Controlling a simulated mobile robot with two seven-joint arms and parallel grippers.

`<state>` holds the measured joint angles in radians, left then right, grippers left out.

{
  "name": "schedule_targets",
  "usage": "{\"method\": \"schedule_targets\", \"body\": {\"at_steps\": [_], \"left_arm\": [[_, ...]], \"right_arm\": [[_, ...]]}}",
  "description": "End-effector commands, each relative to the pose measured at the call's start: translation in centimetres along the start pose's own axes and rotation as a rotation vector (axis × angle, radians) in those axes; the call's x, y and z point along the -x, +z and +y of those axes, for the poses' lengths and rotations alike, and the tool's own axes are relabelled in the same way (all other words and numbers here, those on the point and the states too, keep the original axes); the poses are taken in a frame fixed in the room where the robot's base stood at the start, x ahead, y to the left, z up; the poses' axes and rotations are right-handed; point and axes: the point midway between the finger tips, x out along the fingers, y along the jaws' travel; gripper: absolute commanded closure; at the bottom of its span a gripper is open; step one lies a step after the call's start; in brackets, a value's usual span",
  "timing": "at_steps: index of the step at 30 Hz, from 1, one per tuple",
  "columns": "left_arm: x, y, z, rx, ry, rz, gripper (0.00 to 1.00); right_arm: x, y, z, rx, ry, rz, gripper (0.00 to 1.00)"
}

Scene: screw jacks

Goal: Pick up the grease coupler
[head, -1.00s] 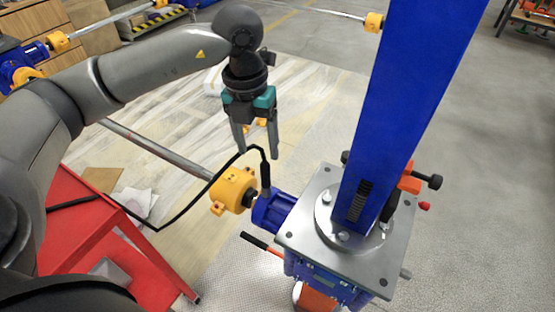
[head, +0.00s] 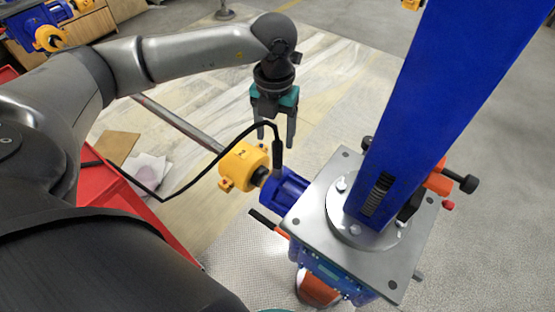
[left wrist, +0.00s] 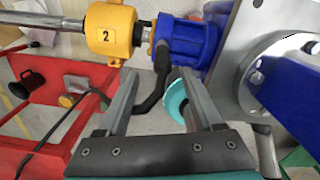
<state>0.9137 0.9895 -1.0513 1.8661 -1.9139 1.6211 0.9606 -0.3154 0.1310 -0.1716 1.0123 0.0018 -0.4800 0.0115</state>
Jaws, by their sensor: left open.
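The grease coupler (head: 277,156) is a black upright cylinder at the end of a black hose, standing on the blue gearbox (head: 284,187) of the screw jack. My left gripper (head: 275,140) is open, pointing down, with its fingers at the height of the coupler's upper part in the picture. In the left wrist view the coupler (left wrist: 162,57) shows between the two open fingers (left wrist: 157,75), near their tips. I see no contact, and the exact depth gap is hard to tell. My right gripper's fingers do not show.
A yellow coupling (head: 242,165) on a grey shaft sits left of the gearbox. A tall blue column (head: 425,100) rises from the grey plate (head: 318,228) at the right. The hose (head: 195,181) loops left to a red cart (head: 105,187). An orange-and-black handle (head: 268,224) sticks out below the gearbox.

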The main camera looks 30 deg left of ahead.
Motion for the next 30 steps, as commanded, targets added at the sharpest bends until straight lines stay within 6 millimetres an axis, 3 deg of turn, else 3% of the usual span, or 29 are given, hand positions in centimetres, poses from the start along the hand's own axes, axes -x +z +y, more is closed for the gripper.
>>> {"method": "schedule_targets", "body": {"at_steps": [8,21,30], "left_arm": [[-1.2,0.0,-0.1,0.000,-0.001,0.001,0.32],[-5.3,0.3,-0.4,0.000,-0.001,0.001,0.32],[-5.8,0.3,-0.4,-0.001,-0.001,0.000,0.32]], "right_arm": [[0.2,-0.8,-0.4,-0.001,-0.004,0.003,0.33],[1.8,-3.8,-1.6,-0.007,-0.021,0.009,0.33],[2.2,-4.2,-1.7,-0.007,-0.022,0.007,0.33]]}}
